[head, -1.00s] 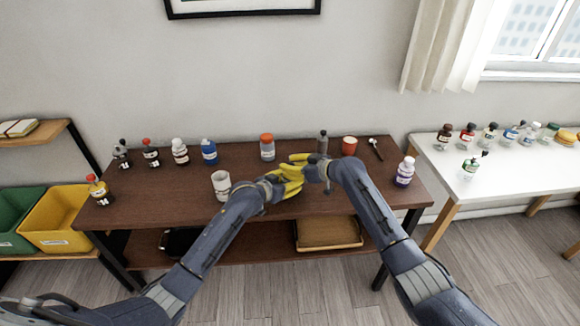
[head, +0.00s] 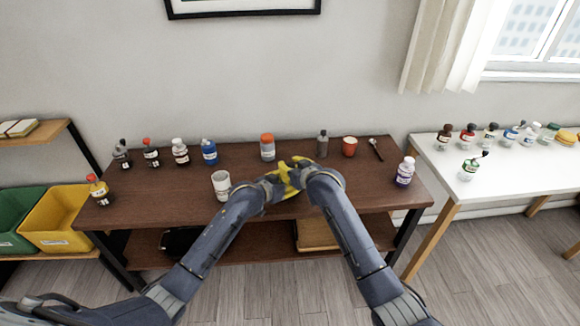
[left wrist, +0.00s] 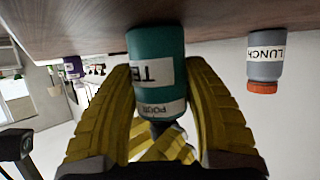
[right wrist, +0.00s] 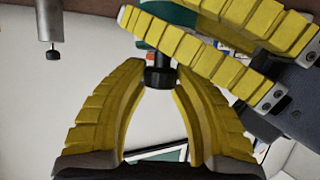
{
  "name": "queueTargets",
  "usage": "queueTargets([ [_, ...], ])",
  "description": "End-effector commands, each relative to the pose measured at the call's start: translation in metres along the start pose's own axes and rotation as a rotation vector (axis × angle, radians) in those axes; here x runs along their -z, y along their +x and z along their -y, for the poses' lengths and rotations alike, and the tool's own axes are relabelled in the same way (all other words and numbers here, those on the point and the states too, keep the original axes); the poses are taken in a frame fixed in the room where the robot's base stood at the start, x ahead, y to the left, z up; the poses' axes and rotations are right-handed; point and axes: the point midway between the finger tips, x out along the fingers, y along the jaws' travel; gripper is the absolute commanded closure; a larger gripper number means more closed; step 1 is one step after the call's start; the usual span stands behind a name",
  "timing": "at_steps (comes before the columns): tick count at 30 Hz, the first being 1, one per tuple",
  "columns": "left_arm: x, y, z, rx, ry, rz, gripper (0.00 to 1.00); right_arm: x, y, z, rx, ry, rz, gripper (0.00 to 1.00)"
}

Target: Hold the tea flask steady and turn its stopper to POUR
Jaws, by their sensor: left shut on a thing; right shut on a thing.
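The stopper's pointing mark cannot be made out.
A grey lunch flask with an orange lid (head: 267,150) stands behind the grippers. A white cup (head: 221,185) stands to the left. A grey bottle (head: 322,146), red cup (head: 349,147) and purple-labelled bottle (head: 404,173) stand to the right.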

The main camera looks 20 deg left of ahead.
Motion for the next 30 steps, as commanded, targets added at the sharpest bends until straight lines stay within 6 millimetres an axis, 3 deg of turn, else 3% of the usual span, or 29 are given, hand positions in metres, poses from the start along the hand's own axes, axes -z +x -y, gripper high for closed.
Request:
queueTargets([
  [23, -0.0005, 0.0005, -0.0027, -0.004, -0.001, 0.000, 0.84, -0.0031, 0.0001, 0.0006, -0.062, 0.029, 0.005, 1.00],
  [24, -0.0005, 0.0005, -0.0028, -0.004, -0.001, 0.000, 0.84, -0.0031, 0.0001, 0.0006, -0.062, 0.029, 0.005, 0.67],
  [30, -0.0006, 0.0004, -0.0018, -0.003, -0.001, 0.001, 0.84, -0.0018, -0.0002, 0.0000, -0.063, 0.028, 0.003, 0.46],
])
